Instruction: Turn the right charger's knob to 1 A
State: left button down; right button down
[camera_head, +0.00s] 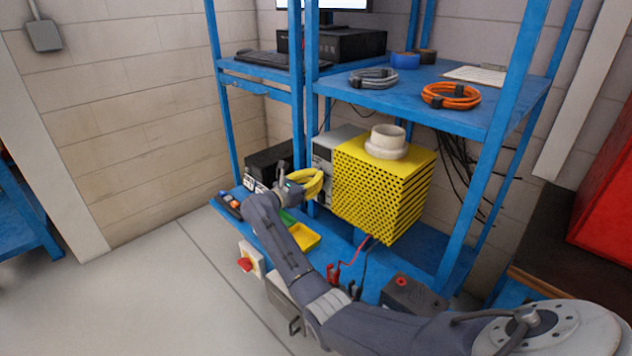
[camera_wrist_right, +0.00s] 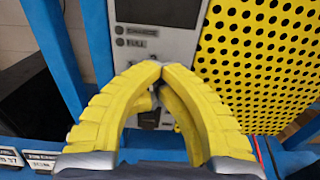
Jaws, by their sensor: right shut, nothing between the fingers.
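The grey charger (camera_head: 322,150) stands on the lower blue shelf, between a black unit and the yellow perforated box. In the right wrist view its grey front (camera_wrist_right: 180,48) shows a dark display and two indicators marked CHARGE and FULL. My right gripper (camera_head: 316,180) has yellow ribbed fingers and is in front of the charger. In the wrist view its fingertips (camera_wrist_right: 151,66) meet, with nothing held. A dark part (camera_wrist_right: 150,118) shows in the gap between the fingers, possibly the knob; its setting cannot be read. My left gripper is not in view.
The yellow perforated box (camera_head: 382,190) is close to the gripper's right. The black unit (camera_head: 268,162) is at its left. A yellow tray (camera_head: 304,238) and red and black clamps (camera_head: 334,272) lie below. A blue post (camera_head: 298,90) rises nearby.

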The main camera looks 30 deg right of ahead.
jog(key=shift+w+a, duration=0.2)
jog(key=shift+w, duration=0.4)
dwell(1.0)
jog(key=shift+w+a+f, duration=0.35)
jog(key=shift+w+f, duration=0.2)
jog(key=shift+f, duration=0.25)
dwell(2.2)
jog(key=c, duration=2.1)
grip_release()
jog(key=shift+w+f, duration=0.1)
jog(key=shift+f, duration=0.2)
jog(key=shift+a+r, duration=0.1)
jog(key=shift+r, duration=0.2)
grip_shut()
jog(key=s+a, duration=0.1)
jog(key=a, duration=0.6)
jog(key=shift+s+r, duration=0.15)
jog(key=shift+r, duration=0.15)
